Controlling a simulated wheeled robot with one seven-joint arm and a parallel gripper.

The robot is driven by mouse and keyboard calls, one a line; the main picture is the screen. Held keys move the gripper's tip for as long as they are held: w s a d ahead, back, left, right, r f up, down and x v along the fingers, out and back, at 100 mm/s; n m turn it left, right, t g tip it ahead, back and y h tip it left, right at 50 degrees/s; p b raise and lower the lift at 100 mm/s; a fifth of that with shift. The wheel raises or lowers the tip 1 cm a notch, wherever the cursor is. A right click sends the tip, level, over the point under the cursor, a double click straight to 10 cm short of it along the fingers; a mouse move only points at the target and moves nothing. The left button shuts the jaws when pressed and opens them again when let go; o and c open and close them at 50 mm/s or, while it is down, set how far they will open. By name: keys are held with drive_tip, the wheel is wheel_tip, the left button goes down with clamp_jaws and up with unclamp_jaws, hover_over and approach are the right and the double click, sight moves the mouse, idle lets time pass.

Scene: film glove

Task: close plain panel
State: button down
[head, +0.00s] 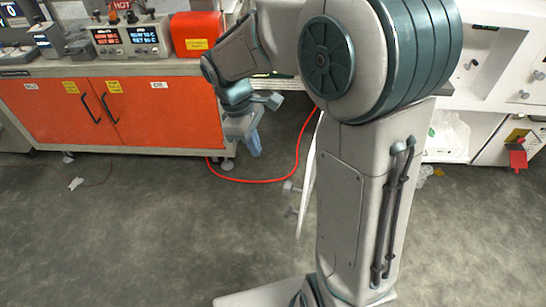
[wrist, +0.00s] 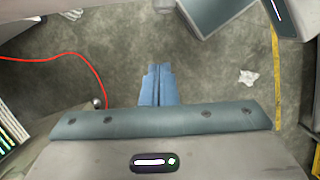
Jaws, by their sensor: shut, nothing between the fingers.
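A thin white panel (head: 309,178) stands open and nearly edge-on in the head view, just left of my arm column, with small metal knobs (head: 290,187) on its left side. My arm hides part of it, and I cannot tell for sure that it is the plain panel. My gripper (head: 254,152) points down, left of the panel and apart from it, in front of the orange cabinet. In the wrist view my gripper (wrist: 158,68) has its blue fingers together, with nothing between them, above bare floor.
An orange cabinet (head: 150,125) with instruments on top stands at the back left. A red hose (head: 250,181) lies on the floor behind the gripper. White equipment (head: 490,60) stands at the right. A crumpled scrap (head: 76,183) lies on the floor; the front left floor is clear.

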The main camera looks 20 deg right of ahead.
drive_tip(key=s+d+f+p, duration=0.1)
drive_tip(key=s+d+f, duration=0.2)
drive_tip(key=f, duration=0.6)
drive_tip(key=shift+s+d+f, duration=0.15)
drive_tip(key=shift+d+f, duration=0.15)
drive_tip(key=shift+d, duration=0.9)
